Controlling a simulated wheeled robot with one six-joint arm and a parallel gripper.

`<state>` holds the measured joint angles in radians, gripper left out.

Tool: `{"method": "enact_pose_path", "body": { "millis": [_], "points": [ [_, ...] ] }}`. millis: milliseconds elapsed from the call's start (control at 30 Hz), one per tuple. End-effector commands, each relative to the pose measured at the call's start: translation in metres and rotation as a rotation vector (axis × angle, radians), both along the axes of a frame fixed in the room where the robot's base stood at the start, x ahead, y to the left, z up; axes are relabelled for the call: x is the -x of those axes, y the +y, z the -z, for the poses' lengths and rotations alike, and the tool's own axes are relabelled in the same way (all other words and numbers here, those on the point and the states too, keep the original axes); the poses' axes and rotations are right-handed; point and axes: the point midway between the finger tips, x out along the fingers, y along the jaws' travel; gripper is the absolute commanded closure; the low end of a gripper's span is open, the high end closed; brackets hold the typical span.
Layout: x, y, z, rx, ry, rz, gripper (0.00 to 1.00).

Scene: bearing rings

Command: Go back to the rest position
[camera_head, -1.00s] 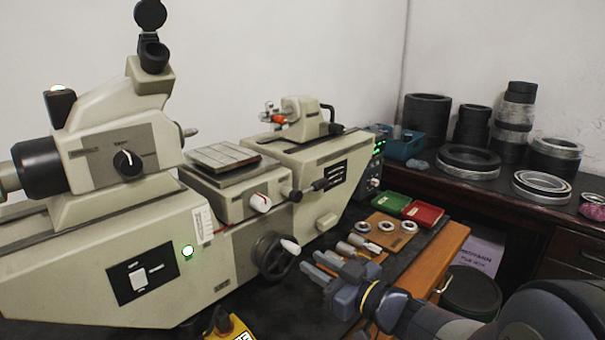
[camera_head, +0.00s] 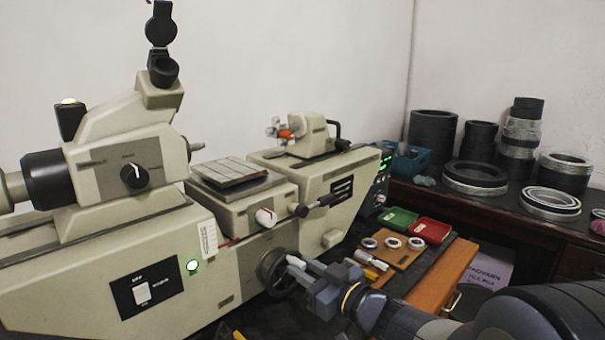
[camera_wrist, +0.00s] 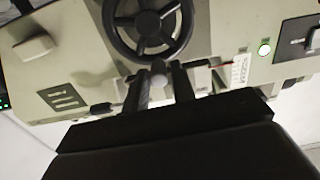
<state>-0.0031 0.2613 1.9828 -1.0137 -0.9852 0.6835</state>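My gripper (camera_head: 304,270) is at the lower middle of the head view, pointing left toward the handwheel (camera_head: 272,273) of the beige measuring machine (camera_head: 230,280). In the wrist view, the two dark fingers of my gripper (camera_wrist: 159,80) stand apart. The pale handle knob (camera_wrist: 158,68) of the handwheel shows in the gap between them, with clear space on each side. I cannot tell how far the knob is from the fingertips. I see nothing held. No separate task object is named.
Several bearing rings (camera_head: 393,243) lie on a wooden board (camera_head: 408,258) right of my gripper. Green (camera_head: 398,219) and red (camera_head: 430,231) trays stand behind it. Black cylinders and larger rings (camera_head: 474,178) stand on the dark back-right bench. The machine fills the left.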

Motion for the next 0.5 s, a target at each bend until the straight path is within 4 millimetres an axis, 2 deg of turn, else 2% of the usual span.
{"method": "enact_pose_path", "body": {
  "millis": [67,500],
  "points": [
    [0.002,0.002,0.002,0.023,-0.026,-0.001,0.75],
    [0.05,-0.049,-0.001,0.027,-0.026,0.004,0.75]
  ]
}}
